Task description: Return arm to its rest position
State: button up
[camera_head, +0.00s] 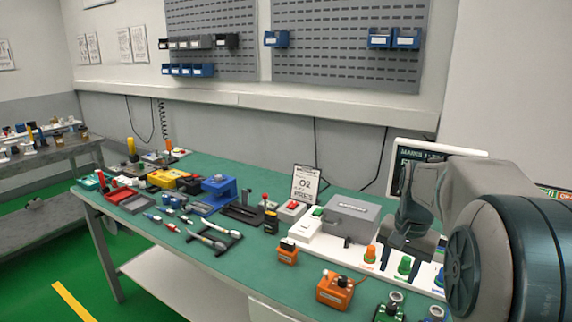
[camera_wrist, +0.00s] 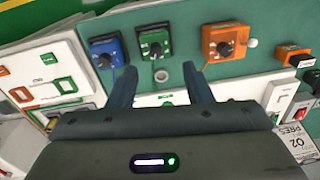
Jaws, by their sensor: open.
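My arm reaches in from the right in the head view, bent over the right end of the green-topped table (camera_head: 240,262). My gripper (camera_head: 398,262) points down close to a white panel with orange and green knobs (camera_head: 404,264). Beyond the fingertips are a blue valve box (camera_wrist: 106,50), a green valve box (camera_wrist: 154,40) and an orange valve box (camera_wrist: 224,42). I cannot tell the exact gap between the fingertips and the panel.
A grey case (camera_head: 351,218) and an O2 card (camera_head: 305,184) stand left of my gripper. A monitor (camera_head: 404,172) stands behind my arm. Many small tools crowd the table's left part. The air above the table's middle is clear.

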jog(key=s+a+f+n+t, duration=0.1)
jog(key=s+a+n, duration=0.3)
jog(key=s+a, duration=0.2)
jog(key=s+a+f+n+t, duration=0.1)
jog(key=s+a+f+n, duration=0.1)
jog(key=s+a, duration=0.4)
jog(key=s+n, duration=0.1)
jog(key=s, duration=0.3)
jog(key=shift+s+f+n, duration=0.3)
jog(key=shift+n, duration=0.1)
dwell(1.6)
